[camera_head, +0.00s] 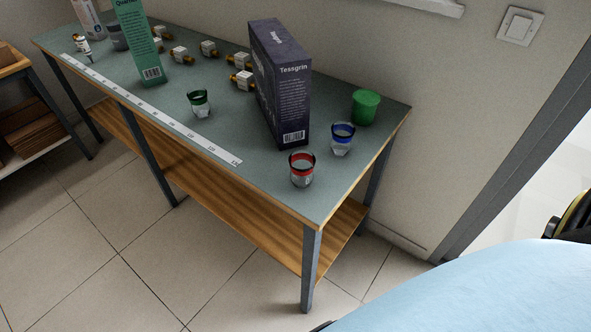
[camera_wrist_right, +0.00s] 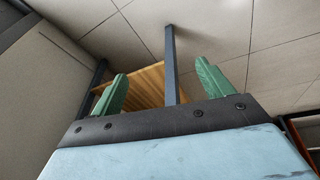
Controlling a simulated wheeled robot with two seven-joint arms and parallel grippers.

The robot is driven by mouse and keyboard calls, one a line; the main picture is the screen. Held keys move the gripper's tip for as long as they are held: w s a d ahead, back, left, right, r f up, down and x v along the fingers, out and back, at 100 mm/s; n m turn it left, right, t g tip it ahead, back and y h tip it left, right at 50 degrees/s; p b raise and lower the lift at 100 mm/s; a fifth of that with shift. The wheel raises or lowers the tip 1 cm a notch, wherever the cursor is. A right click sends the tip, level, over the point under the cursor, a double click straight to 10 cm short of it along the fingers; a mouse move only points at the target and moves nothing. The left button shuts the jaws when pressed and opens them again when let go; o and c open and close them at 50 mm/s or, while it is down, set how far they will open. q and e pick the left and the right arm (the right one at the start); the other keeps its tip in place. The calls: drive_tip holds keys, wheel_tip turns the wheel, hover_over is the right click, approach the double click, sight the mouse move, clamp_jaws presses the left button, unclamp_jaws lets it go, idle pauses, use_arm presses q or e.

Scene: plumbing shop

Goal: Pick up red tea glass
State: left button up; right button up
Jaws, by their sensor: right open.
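The red tea glass (camera_head: 302,170) is a small clear glass with a red band. It stands upright near the front right corner of the table in the head view. My right gripper (camera_wrist_right: 157,90) shows in the right wrist view with its two green fingers spread apart and nothing between them. It faces a table leg and the wooden lower shelf, so it is low and away from the glass. The red glass does not show in the right wrist view. My left gripper is not in view.
A green-banded glass (camera_head: 199,103) stands farther left on the table (camera_head: 225,135). A wall (camera_head: 400,50) runs behind.

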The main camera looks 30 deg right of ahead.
drive_tip(key=w+d+r+t, duration=0.2)
drive_tip(key=w+r, duration=0.7)
drive_tip(key=r, duration=0.4)
drive_tip(key=t, duration=0.4)
approach(311, 175)
drive_tip(key=s+d+f, duration=0.1)
drive_tip(key=s+f, duration=0.6)
drive_tip(key=f, duration=0.3)
drive_tip(key=w+d+r+n+t+y, duration=0.2)
drive_tip(key=w+r+t+y, duration=0.25)
drive_tip(key=w+r, duration=0.2)
drive_tip(key=shift+g, duration=0.45)
drive_tip(key=b+x, duration=0.1)
drive_tip(key=x, duration=0.5)
drive_tip(key=shift+a+r, duration=0.1)
drive_tip(key=shift+r, duration=0.05)
drive_tip(key=shift+f+b+x, duration=0.1)
drive_tip(key=shift+b+x, duration=0.25)
drive_tip(key=shift+x, duration=1.15)
drive_tip(key=shift+f+b+x, duration=0.15)
drive_tip(key=shift+b+x, duration=0.2)
drive_tip(key=shift+x, duration=1.15)
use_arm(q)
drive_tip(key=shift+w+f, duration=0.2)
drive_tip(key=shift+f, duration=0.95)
use_arm(e)
drive_tip(key=shift+s, duration=0.1)
